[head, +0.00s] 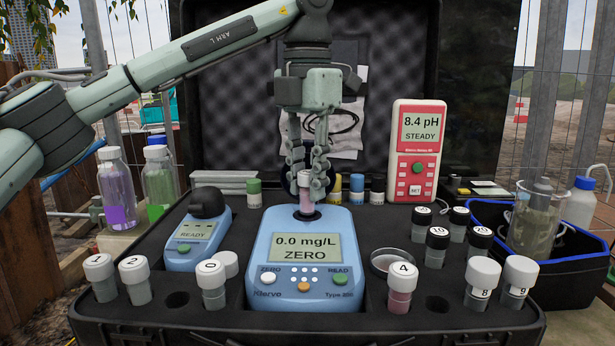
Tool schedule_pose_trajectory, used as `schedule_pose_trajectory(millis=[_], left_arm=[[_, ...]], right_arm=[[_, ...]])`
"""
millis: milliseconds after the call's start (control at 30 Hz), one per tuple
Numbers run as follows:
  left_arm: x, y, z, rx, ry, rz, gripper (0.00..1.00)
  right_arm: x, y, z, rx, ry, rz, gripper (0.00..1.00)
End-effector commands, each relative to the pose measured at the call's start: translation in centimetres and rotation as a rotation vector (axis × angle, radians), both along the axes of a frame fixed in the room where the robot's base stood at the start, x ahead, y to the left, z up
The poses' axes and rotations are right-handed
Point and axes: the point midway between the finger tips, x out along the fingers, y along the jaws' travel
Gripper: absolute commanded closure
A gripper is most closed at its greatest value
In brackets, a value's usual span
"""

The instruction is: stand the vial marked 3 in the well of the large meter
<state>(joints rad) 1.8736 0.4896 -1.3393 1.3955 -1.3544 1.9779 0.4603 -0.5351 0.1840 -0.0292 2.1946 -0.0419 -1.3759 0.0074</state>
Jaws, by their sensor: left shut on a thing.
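The large meter (262,290) is blue, stands in the middle of the case and reads 0.0 mg/L ZERO. Its dark round well (307,214) is at the top of its body. My left gripper (310,185) comes down from above and is shut on a small pinkish vial (305,181), upright right over the well. The fingers hide much of the vial, and no number shows on it. Its lower end is at the well's mouth; I cannot tell how deep it sits. My right gripper is not in view.
Vials 1 (100,277), 2 (135,280) and 0 (212,285) stand left of the meter, with an empty hole (177,299) nearby. Vial 4 (401,287) and several others stand right. A smaller meter (199,237) and a red pH meter (416,150) flank it.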

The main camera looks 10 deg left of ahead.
Motion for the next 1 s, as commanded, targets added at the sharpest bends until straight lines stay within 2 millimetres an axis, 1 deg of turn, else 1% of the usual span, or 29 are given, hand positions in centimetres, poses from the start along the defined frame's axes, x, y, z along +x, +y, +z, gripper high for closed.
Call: schedule_pose_trajectory(millis=[267,967,1000], left_arm=[[0.0,0.0,-0.4,0.000,0.000,0.000,0.97],[0.0,0.0,-3.3,0.000,0.000,0.001,0.97],[0.0,0.0,-3.2,0.000,0.000,0.001,0.75]], right_arm=[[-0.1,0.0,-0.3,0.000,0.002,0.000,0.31],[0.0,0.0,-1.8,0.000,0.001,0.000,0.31],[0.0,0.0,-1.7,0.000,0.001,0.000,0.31]])
